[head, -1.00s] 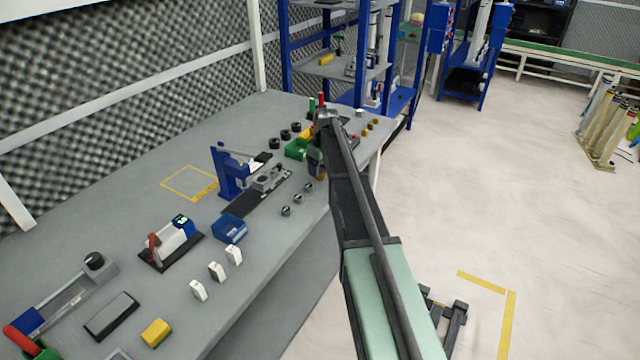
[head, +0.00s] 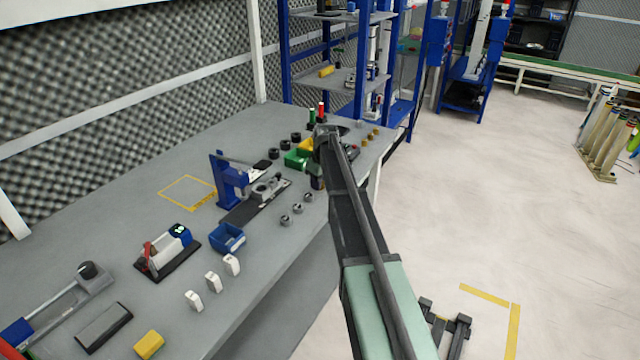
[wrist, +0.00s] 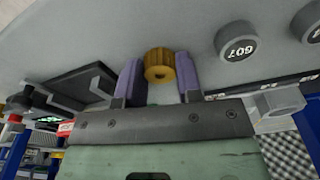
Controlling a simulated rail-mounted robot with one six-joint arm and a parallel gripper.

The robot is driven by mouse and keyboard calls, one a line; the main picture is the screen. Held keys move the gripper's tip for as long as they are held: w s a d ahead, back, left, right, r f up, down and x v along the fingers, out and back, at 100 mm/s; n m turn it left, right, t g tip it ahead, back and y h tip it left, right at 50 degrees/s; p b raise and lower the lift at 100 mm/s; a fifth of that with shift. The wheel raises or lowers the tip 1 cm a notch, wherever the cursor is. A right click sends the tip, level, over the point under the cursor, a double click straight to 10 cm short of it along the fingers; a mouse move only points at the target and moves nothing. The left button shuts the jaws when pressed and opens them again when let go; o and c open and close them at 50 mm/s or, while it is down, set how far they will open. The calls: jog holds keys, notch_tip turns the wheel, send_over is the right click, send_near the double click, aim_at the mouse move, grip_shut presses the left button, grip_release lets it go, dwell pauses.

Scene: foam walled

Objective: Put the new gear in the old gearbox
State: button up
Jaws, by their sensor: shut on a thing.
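A gold-brown toothed gear (wrist: 160,66) sits between the two purple fingers of my gripper (wrist: 159,78) in the wrist view. The fingers are closed on its sides. In the head view my gripper (head: 326,130) is over the far right part of the bench, and its fingers and the gear are hidden there by my arm. Several small gold pieces (head: 366,138) lie on the bench just right of it. I cannot tell for sure which thing is the old gearbox. A grey fixture (head: 268,187) stands on a dark plate beside a blue press.
Dark round pieces, one marked G07 (wrist: 237,41), are near my gripper. A dark shallow tray (wrist: 78,88) is also close. A yellow-outlined square (head: 187,192) is clear.

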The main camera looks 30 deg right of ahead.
notch_tip(320, 180, up, 20)
jog(key=p, duration=2)
